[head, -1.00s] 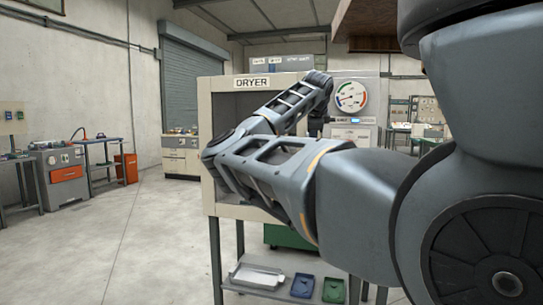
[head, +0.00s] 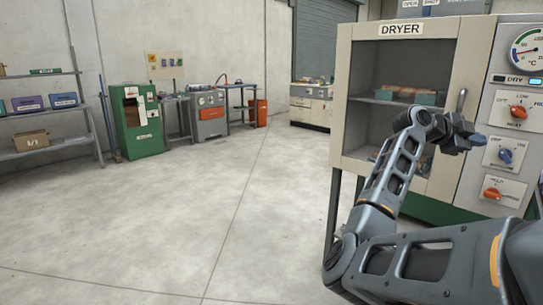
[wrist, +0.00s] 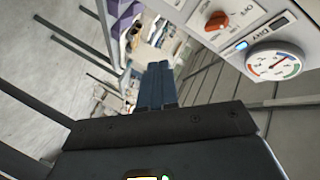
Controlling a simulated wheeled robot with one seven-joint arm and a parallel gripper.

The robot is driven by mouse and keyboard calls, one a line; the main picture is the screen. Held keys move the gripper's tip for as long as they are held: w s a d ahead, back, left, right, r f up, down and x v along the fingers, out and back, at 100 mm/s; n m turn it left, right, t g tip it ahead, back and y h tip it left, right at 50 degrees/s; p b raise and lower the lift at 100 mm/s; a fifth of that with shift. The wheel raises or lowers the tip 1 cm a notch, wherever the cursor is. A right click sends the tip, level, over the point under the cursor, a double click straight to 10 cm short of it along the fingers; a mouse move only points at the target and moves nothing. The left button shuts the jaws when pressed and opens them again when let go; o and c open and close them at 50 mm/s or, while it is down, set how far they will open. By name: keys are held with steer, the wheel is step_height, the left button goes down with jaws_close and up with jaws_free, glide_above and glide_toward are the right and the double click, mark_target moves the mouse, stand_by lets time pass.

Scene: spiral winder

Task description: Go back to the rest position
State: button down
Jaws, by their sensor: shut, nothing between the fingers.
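My arm reaches up from the lower right in the head view, folded at the elbow. My gripper (head: 482,138) is at its end, in front of the right side of the dryer (head: 348,100) and its control panel. In the wrist view the blue fingers of my gripper (wrist: 157,84) are together, with nothing between them. The dryer has a cream frame, a glass front and a handle (head: 462,100). Inside it, a shelf bears a blue-green tray with brownish things; more things below are partly hidden by my arm.
The control panel has a red knob (head: 519,112), a blue knob (head: 505,155), a lower red knob (head: 492,194) and a round gauge (head: 527,50). A green cabinet (head: 138,125), a grey machine (head: 208,115) and a shelf rack stand at the far left. The floor at left is clear.

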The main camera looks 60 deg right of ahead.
steer(key=w+a+f+n+t+h+p, duration=0.1)
steer(key=w+a+f+n+t+h, duration=0.15)
steer(key=w+a+n+t, duration=0.6)
steer(key=w+a+f+n+t+h+p, duration=0.15)
steer(key=w+a+n+t+h, duration=0.3)
steer(key=a+n+t, duration=0.75)
steer(key=w+a+f+n+t+h, duration=0.3)
steer(key=w+a+n+t, duration=0.4)
steer(key=a, duration=0.6)
steer(key=s+a+f+n+t+y+p, duration=0.1)
steer(key=a+f+n+t+y, duration=0.2)
steer(key=a+y, duration=0.5)
steer(key=s+a+f+n+t+y+p, duration=0.1)
steer(key=s+a+f+n+y, duration=0.15)
steer(key=a+n+y, duration=0.45)
steer(key=s+a+f+g+y, duration=0.2)
steer(key=s+a, duration=0.3)
steer(key=a, duration=0.2)
steer(key=s+a+f+g+y, duration=0.1)
steer(key=s+a+g+y, duration=0.2)
steer(key=s+a, duration=0.2)
steer(key=a, duration=0.2)
steer(key=shift+a+f, duration=0.35)
steer(key=shift+d, duration=0.15)
